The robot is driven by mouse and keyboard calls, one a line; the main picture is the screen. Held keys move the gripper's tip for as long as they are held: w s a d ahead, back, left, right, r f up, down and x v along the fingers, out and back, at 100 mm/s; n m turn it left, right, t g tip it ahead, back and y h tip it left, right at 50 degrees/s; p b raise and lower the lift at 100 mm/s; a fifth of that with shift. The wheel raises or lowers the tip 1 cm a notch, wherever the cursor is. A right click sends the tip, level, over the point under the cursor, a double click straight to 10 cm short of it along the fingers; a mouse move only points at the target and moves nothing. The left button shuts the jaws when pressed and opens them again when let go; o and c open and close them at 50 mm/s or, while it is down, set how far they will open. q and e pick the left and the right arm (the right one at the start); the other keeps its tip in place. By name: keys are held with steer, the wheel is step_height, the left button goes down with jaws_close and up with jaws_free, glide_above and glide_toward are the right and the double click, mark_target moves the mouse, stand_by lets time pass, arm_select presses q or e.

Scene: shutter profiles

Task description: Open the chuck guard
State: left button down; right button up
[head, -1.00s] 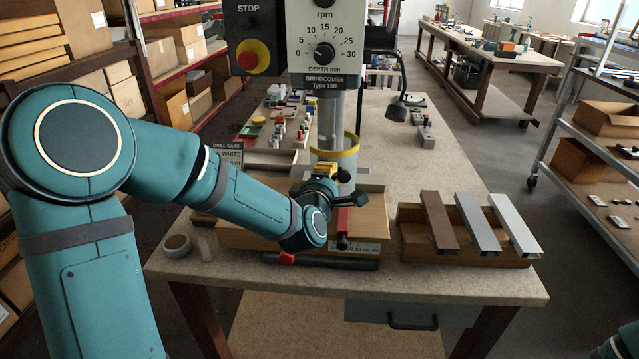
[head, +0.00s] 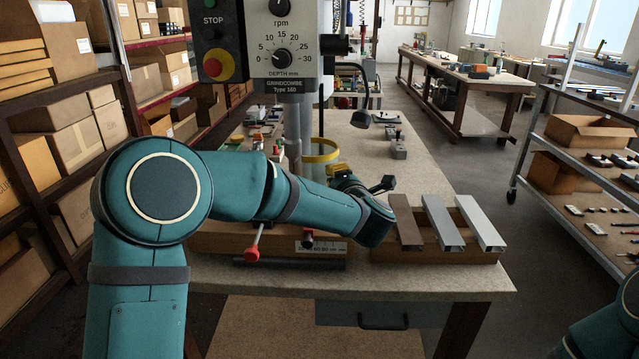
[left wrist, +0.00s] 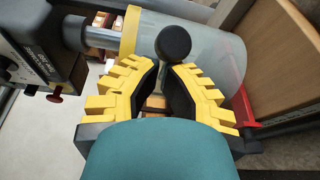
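The chuck guard (head: 320,153), a clear cylinder with a yellow rim, hangs beside the drill's spindle, off to its right. In the left wrist view the clear guard (left wrist: 215,65) fills the upper middle, with the silver spindle outside its rim at left. A round black knob (left wrist: 173,45) shows in front of the guard. My left gripper (head: 347,183) is just right of and below the guard; in the wrist view its yellow fingers (left wrist: 164,66) nearly meet at the tips, close by the knob. Nothing shows held between them; contact is unclear. My right gripper is out of view.
The drill head (head: 280,50) with a stop-button box (head: 217,45) stands above. Brown, grey and white profiles (head: 440,222) lie at the bench's right. A red-knobbed lever (head: 252,252) is at the front. Bench behind the profiles has clear space.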

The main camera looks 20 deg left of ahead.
arm_select(q)
steer(key=shift+w+d+n+g+y, duration=0.4)
steer(key=shift+d+n+y, duration=0.1)
steer(key=shift+y, duration=0.2)
stand_by(0.4)
